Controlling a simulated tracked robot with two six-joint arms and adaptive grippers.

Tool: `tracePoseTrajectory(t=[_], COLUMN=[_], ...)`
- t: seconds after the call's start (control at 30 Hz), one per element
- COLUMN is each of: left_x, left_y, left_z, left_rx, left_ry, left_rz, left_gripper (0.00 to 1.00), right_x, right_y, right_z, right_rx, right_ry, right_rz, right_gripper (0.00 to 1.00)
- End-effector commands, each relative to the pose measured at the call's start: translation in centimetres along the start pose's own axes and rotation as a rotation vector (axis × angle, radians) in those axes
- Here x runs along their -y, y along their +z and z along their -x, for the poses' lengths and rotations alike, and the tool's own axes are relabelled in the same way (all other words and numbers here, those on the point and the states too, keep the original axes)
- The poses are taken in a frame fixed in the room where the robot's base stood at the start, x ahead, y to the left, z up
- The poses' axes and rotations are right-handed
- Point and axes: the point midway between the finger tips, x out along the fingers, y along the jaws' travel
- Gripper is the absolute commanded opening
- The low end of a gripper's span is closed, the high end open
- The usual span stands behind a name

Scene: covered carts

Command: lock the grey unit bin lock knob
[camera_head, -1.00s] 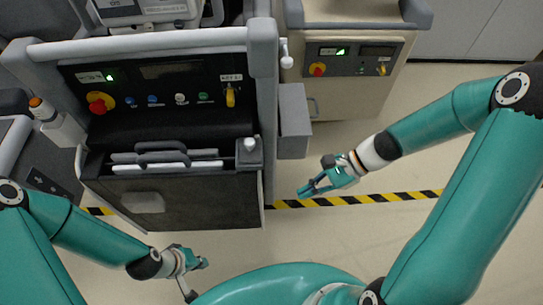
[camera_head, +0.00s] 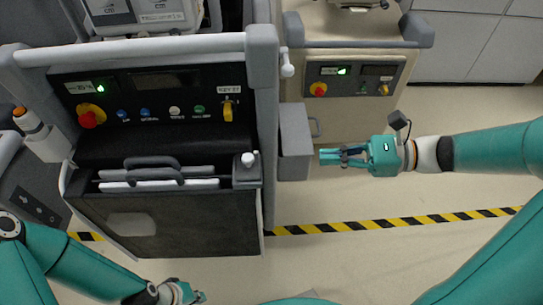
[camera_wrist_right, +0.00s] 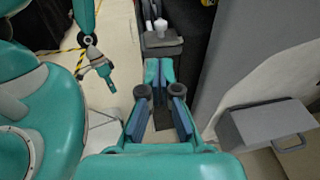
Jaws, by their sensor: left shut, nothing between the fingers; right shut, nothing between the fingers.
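The grey unit (camera_head: 158,225) stands at the left with a bin front at its base. A white knob (camera_head: 248,158), which looks like the bin lock knob, sits upright on a grey block at the bin's right. It also shows in the right wrist view (camera_wrist_right: 160,26), beyond my fingertips. My right gripper (camera_head: 323,157) is shut and empty, pointing left at about the knob's height in the picture, beside the grey side box. Its shut fingers show in the wrist view (camera_wrist_right: 159,68). My left gripper (camera_head: 201,298) is shut and empty at the bottom edge, partly cut off.
A grey side box (camera_head: 295,145) juts from the unit's right post, between my right gripper and the knob in the picture. A beige unit (camera_head: 355,100) stands behind. Striped tape (camera_head: 400,222) crosses clear floor.

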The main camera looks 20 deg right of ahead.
Motion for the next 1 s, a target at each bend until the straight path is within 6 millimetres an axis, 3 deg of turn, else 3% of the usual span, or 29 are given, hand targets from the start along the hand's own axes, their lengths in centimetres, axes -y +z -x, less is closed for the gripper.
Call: tracePoseTrajectory(t=[0.6, 0.8, 1.0], left_x=[0.6, 0.7, 0.7], left_y=[0.0, 0.0, 0.0], left_z=[-1.7, -1.9, -1.9], left_rx=[0.0, 0.0, 0.0], left_ry=[0.0, 0.0, 0.0], left_rz=[0.0, 0.0, 0.0], left_gripper=[0.0, 0.0, 0.0], right_x=[-0.2, -0.1, -0.1], right_y=[-0.2, -0.1, 0.0], right_z=[-11.3, -12.8, -13.1], right_rx=[-0.001, -0.001, 0.0], right_ry=[0.006, 0.003, 0.002], right_rz=[0.0, -0.001, 0.0], right_gripper=[0.0, 0.0, 0.0])
